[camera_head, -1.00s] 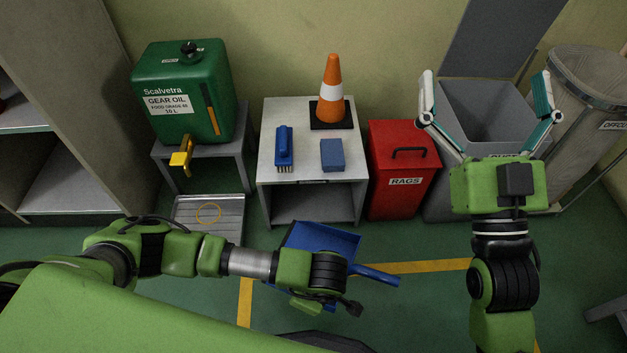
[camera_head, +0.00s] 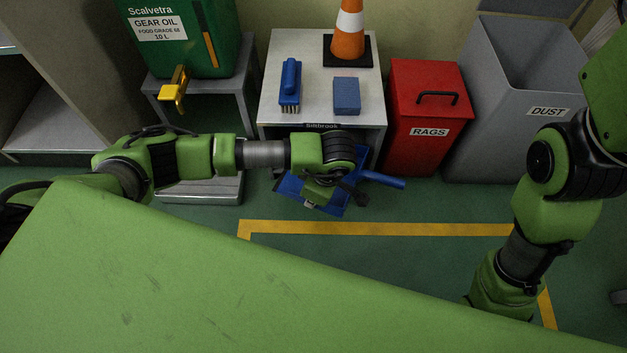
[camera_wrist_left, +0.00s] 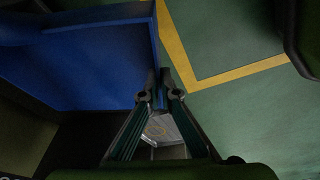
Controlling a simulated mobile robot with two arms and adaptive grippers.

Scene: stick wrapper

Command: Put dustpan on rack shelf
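The blue dustpan (camera_head: 380,179) is in front of the low white rack (camera_head: 310,105), partly hidden behind my left gripper. Its handle points right in the head view. The rack has an open lower space, mostly covered by my left arm and the dustpan. My left gripper (camera_head: 322,190) is at the pan. In the left wrist view the fingers (camera_wrist_left: 162,88) are closed together at the edge of the blue pan (camera_wrist_left: 85,65), apparently pinching its wall. My right arm is at the right, with its gripper outside the frame.
A blue brush (camera_head: 290,82), blue block (camera_head: 346,95) and traffic cone (camera_head: 349,35) stand on the rack top. A red rags bin (camera_head: 425,115) and grey dust bin (camera_head: 510,120) are to the right. A green oil container (camera_head: 180,40) on a stand and a metal tray (camera_head: 200,190) are left.

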